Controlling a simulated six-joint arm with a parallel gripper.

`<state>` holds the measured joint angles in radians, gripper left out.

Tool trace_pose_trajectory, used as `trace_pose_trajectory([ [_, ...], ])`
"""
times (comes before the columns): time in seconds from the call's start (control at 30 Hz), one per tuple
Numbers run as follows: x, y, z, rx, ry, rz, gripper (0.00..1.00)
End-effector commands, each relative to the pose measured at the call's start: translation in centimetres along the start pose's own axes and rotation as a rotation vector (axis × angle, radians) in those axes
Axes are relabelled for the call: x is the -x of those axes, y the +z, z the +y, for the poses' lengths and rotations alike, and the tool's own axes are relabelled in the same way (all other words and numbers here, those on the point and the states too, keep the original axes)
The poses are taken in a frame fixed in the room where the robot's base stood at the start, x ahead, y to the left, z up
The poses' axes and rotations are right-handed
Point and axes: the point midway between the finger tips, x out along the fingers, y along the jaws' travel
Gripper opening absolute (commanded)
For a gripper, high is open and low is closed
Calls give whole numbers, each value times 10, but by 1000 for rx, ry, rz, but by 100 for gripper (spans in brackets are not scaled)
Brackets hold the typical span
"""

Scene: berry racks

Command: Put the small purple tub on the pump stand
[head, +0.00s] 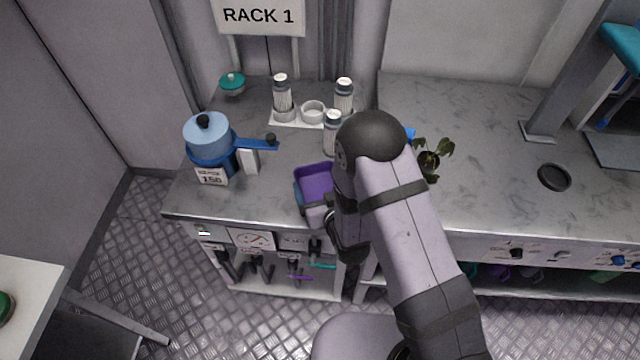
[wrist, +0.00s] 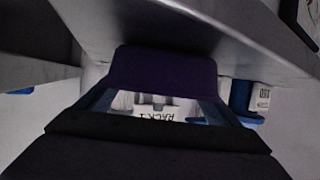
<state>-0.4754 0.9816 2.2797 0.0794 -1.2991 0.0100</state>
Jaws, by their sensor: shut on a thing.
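The small purple tub (head: 316,180) is at the front part of the left counter in the head view, open side up. My gripper (head: 327,208) is shut on it at its near right side, and my arm hides part of both. I cannot tell whether the tub touches the counter. No thing is plainly marked as the pump stand. A blue pot-like device (head: 208,143) with a long handle stands left of the tub, with a tag reading 150.
Several grey bottles with white caps (head: 282,92) stand behind the tub near an empty white ring (head: 312,111). A teal-lidded item (head: 232,82) is at the back left. A plant (head: 432,158) stands right of my arm. The right counter (head: 490,200) is mostly clear.

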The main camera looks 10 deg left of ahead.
Motion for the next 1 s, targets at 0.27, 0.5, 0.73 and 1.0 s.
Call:
trace_pose_trajectory([
  [0.27,-1,4,0,0,0,0,91],
  [0.5,-1,3,0,0,0,0,100],
  [0.73,3,0,0,0,0,-1,100],
  [1.0,33,1,0,1,-1,-1,100],
])
